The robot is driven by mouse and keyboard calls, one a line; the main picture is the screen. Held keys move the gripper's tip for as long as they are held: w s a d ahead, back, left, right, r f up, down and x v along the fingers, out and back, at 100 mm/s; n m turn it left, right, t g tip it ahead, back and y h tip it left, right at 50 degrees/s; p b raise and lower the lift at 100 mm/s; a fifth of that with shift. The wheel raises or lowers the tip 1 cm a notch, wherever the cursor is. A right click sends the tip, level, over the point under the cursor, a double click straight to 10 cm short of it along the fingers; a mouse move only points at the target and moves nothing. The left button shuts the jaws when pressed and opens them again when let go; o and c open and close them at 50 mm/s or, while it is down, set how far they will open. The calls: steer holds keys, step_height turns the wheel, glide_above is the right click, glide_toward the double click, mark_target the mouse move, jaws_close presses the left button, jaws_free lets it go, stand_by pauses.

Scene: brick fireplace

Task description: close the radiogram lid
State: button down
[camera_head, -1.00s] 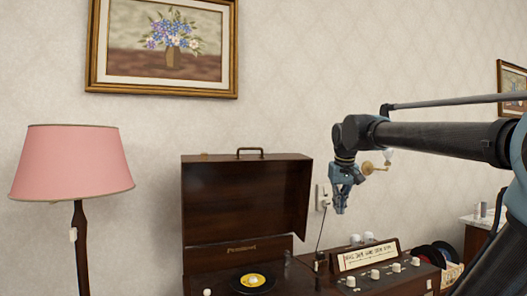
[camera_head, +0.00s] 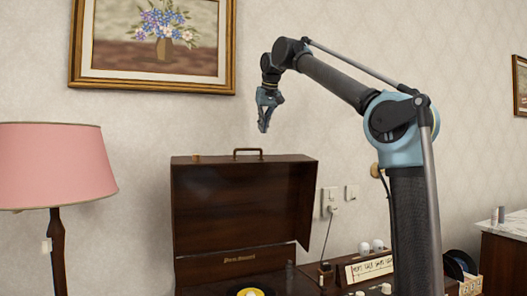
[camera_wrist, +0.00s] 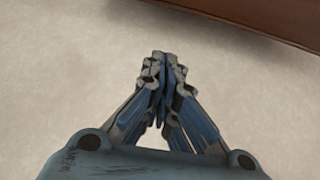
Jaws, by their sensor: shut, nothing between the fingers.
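The radiogram's dark brown lid (camera_head: 242,212) stands open and upright, with a handle (camera_head: 247,151) on its top edge. Below it, a record with a yellow label (camera_head: 250,292) shows at the bottom edge of the head view. My gripper (camera_head: 263,129) points down, above the lid's top edge and a little right of the handle, with a gap between them. Its fingers are shut and empty. In the wrist view, my gripper (camera_wrist: 163,62) shows its fingertips together before a pale surface, and a brown edge (camera_wrist: 260,22) crosses the top right.
A pink lamp (camera_head: 52,165) stands at left. A framed flower picture (camera_head: 155,45) hangs behind and above the lid. A side table (camera_head: 503,262) stands at far right.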

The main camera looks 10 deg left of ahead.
steer(key=a+x, duration=0.1)
steer(key=x, duration=0.9)
steer(key=shift+s+d+f, duration=0.2)
steer(key=shift+s+d, duration=1.05)
steer(key=shift+s, duration=0.3)
steer(key=shift+s, duration=0.15)
